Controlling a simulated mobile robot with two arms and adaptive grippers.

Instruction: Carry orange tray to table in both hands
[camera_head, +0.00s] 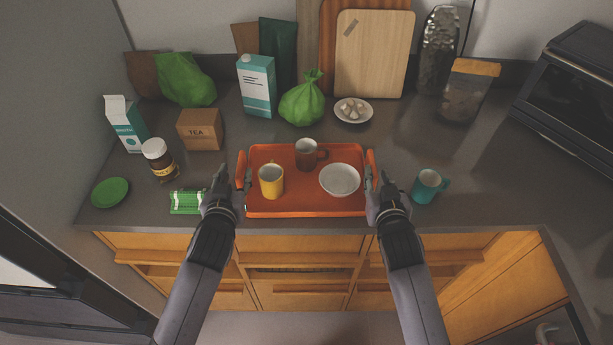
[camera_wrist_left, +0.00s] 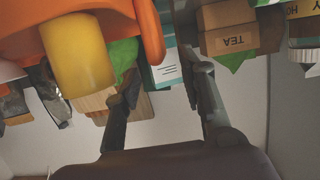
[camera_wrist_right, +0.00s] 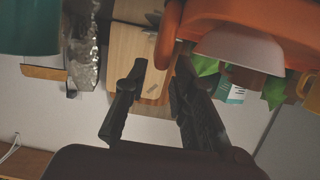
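The orange tray (camera_head: 305,206) lies on the dark counter near its front edge, with a raised handle at each side. It holds a yellow mug (camera_head: 271,181), a dark red mug (camera_head: 306,154) and a white bowl (camera_head: 340,180). My left gripper (camera_head: 229,180) is beside the left handle (camera_head: 241,169). In the left wrist view its fingers (camera_wrist_left: 164,75) are apart, with the handle (camera_wrist_left: 150,32) beyond their tips. My right gripper (camera_head: 377,182) is beside the right handle (camera_head: 371,163). In the right wrist view its fingers (camera_wrist_right: 160,72) are apart and empty, with the handle (camera_wrist_right: 168,36) ahead.
A teal mug (camera_head: 428,186) stands right of my right gripper. A green-striped packet (camera_head: 187,202), jar (camera_head: 160,160) and green lid (camera_head: 110,192) are left of my left gripper. A tea box (camera_head: 200,130), carton (camera_head: 257,86), green bag (camera_head: 303,99) and garlic plate (camera_head: 353,111) stand behind the tray.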

